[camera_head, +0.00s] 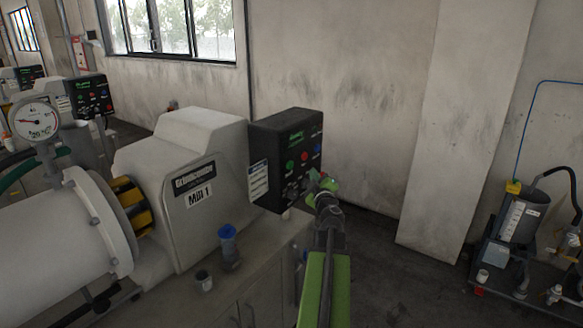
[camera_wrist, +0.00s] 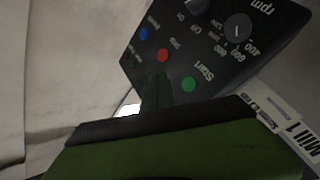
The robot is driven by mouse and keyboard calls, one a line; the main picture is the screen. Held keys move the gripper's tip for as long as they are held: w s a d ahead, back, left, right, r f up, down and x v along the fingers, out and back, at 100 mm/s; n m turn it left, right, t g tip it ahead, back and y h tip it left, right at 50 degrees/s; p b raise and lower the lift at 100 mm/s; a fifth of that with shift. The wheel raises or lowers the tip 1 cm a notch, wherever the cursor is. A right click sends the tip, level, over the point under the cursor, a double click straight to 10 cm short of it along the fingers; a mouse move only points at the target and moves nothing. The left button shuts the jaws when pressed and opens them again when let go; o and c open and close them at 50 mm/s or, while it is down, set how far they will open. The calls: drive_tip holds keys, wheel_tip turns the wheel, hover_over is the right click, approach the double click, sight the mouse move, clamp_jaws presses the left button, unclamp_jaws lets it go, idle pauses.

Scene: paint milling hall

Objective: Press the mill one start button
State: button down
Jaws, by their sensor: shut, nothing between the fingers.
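The black control box (camera_head: 262,150) sits at the right end of the white mill labelled Mill 1 (camera_head: 190,160). Its green start button (camera_head: 290,166) is left of a red button and a blue one. The wrist view shows the panel tilted, with the green button marked Start (camera_wrist: 187,84), the red one (camera_wrist: 162,55) and the blue one (camera_wrist: 143,34). My gripper (camera_head: 322,184) is shut and empty, in front of the panel's lower right in the head view. In the wrist view its dark tip (camera_wrist: 155,92) appears close beside the green button; contact cannot be told.
A knob (camera_wrist: 237,27) marked rpm is on the same panel. A blue-capped container (camera_head: 229,248) and a small cup (camera_head: 204,281) stand on the bench below the mill. More mills with similar boxes (camera_head: 92,95) stand at the left. A pale pillar (camera_head: 470,130) rises behind.

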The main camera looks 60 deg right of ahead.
drive_tip(key=w, duration=0.6)
drive_tip(key=shift+w, duration=0.15)
idle(1.8)
drive_tip(key=shift+w, duration=0.4)
drive_tip(key=shift+w, duration=0.5)
idle(0.6)
drive_tip(key=shift+s, duration=0.9)
drive_tip(key=shift+s, duration=0.1)
drive_tip(key=s, duration=0.4)
drive_tip(key=shift+s, duration=0.4)
